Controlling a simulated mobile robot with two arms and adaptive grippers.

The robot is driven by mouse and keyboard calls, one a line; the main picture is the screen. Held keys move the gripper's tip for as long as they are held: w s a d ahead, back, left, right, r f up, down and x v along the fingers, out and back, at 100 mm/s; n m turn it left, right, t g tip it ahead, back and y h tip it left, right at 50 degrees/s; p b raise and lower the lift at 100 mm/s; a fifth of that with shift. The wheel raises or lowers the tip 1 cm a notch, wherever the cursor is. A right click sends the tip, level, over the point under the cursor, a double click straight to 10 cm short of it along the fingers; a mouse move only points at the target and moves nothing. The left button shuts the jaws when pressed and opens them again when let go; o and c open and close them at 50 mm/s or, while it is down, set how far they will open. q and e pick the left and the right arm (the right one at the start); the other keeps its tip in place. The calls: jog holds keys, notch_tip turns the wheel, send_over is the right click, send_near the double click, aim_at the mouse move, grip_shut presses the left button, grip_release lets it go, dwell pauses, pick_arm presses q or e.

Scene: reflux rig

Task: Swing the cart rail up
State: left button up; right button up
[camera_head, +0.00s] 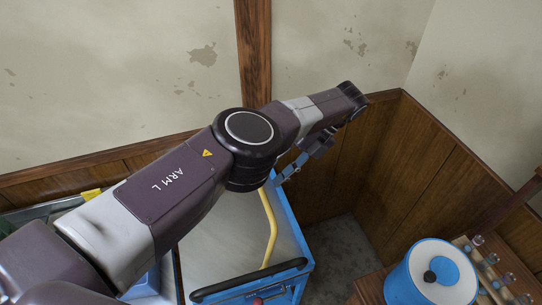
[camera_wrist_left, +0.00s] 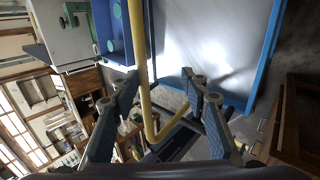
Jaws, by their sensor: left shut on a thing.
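The cart (camera_head: 293,230) has a blue frame and a pale top, with a black handle (camera_head: 250,280) along its near edge. The yellow cart rail (camera_head: 270,225) shows at the cart's right side, and my left arm covers its far part. My left gripper (camera_head: 280,176) is at the far right of the cart, partly behind my arm. In the left wrist view the rail (camera_wrist_left: 138,50) passes between the two fingers of the gripper (camera_wrist_left: 158,88) and bends near them. The gripper is shut on the rail, though the contact is hard to see. My right gripper is not in view.
A blue and white round vessel (camera_head: 432,275) stands at the lower right, beside a wooden rack with several glass bulbs (camera_head: 490,260). Wood panelling (camera_head: 330,185) closes off the back and right. Bare floor (camera_head: 340,250) lies between cart and panelling.

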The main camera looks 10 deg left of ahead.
pick_arm(q)
notch_tip(320, 180, up, 10)
jog(key=shift+a+f, duration=0.15)
jog(key=shift+a, duration=0.05)
dwell(0.4)
jog(key=shift+s+f, duration=0.1)
jog(key=shift+s, duration=0.05)
dwell(0.9)
